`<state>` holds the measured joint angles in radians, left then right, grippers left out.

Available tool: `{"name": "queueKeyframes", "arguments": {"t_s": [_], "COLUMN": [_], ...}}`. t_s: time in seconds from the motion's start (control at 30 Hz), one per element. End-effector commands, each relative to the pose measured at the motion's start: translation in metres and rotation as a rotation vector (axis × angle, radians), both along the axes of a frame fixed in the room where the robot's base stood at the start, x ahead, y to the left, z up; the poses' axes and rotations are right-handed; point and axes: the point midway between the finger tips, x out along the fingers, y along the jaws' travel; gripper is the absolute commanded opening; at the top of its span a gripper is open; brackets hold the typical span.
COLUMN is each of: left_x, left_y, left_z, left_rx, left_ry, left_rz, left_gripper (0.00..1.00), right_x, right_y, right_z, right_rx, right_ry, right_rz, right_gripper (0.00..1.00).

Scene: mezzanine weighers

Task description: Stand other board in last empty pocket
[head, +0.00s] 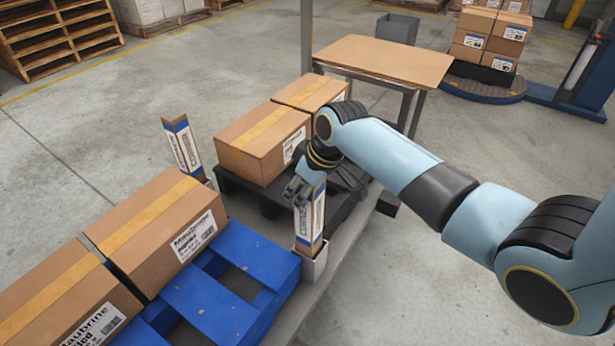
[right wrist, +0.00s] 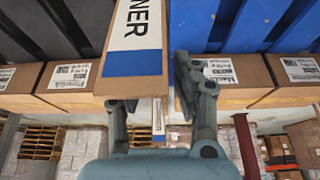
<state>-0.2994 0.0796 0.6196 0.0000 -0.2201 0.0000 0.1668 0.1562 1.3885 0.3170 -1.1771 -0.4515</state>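One corner board (head: 312,218), brown with a white label and blue bands, stands nearly upright with its lower end in a small grey pocket (head: 315,268) at the blue pallet's corner. My right gripper (head: 298,190) is at its upper part. In the right wrist view the board (right wrist: 138,40) covers the tip of one finger; the other finger stands apart on its right, with a gap, so the gripper (right wrist: 155,95) looks open. A second, similar board (head: 183,145) stands slightly tilted behind the cartons; its foot is hidden. My left gripper is out of view.
Cartons (head: 160,228) sit on the blue pallet (head: 255,255), and more cartons (head: 262,140) on a black pallet behind. A table (head: 385,60) stands farther back. Wooden pallets (head: 60,35) are at the far left. The floor (head: 80,130) left of the pallets is clear.

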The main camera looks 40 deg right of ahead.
Motion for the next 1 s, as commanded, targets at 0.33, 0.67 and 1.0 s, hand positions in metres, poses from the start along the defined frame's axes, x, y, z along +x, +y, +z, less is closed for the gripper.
{"name": "queueKeyframes", "arguments": {"t_s": [0.33, 0.67, 1.0], "left_x": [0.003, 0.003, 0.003], "left_y": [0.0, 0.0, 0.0], "left_z": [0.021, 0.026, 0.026], "left_rx": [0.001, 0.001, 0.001], "left_ry": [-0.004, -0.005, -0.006], "left_rz": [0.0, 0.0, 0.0], "left_gripper": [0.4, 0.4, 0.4], "right_x": [-0.026, -0.039, -0.04], "right_y": [-0.011, -0.015, -0.015], "right_z": [0.072, 0.103, 0.103], "right_rx": [-0.002, 0.0, 0.0], "right_ry": [-0.003, -0.001, -0.001], "right_rz": [0.001, 0.0, 0.0], "right_gripper": [0.29, 0.29, 0.29]}}
